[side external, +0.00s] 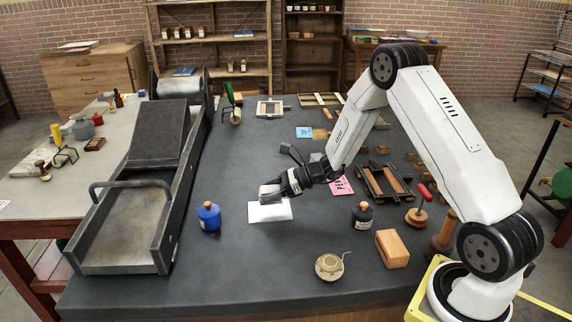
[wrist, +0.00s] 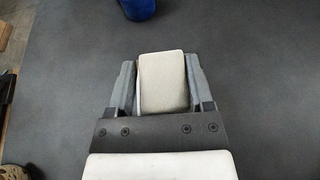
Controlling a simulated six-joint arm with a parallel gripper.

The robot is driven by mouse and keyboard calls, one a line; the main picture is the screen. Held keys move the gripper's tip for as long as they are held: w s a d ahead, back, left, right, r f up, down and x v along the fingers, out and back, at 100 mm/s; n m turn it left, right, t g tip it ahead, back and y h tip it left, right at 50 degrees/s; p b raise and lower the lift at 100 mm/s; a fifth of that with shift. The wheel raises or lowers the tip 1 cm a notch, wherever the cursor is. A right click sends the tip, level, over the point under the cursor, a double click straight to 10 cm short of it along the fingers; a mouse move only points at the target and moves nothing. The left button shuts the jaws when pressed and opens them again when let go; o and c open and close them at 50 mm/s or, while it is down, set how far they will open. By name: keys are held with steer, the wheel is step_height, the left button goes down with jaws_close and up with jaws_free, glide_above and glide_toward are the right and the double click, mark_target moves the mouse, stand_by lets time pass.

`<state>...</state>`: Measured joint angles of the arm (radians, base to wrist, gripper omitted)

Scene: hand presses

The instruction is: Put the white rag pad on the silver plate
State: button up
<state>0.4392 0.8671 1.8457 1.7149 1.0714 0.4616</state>
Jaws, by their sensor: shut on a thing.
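My gripper (side external: 272,191) points down and left over the middle of the dark table. In the wrist view the gripper (wrist: 162,85) is shut on the off-white rag pad (wrist: 162,72), a block with a rounded far edge. A white flat shape (side external: 270,213) shows just below my fingers in the side view; I cannot tell whether it is part of the pad or a separate sheet. The silver-grey metal plate (side external: 125,235) is the flat bed of the press at the left, apart from my gripper. Nothing lies on the visible part of it.
A blue bottle (side external: 209,217) stands between my gripper and the press; it also shows in the wrist view (wrist: 137,8). The press has a raised handle (side external: 130,184) across its bed. A dark bottle (side external: 362,217), a wooden block (side external: 392,249) and a cream round item (side external: 329,266) stand right and front.

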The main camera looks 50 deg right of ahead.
steer(key=shift+w+f, duration=0.25)
steer(key=shift+f, duration=1.55)
steer(key=shift+f, duration=0.15)
steer(key=o, duration=1.2)
steer(key=shift+r, duration=0.2)
steer(key=v, duration=1.2)
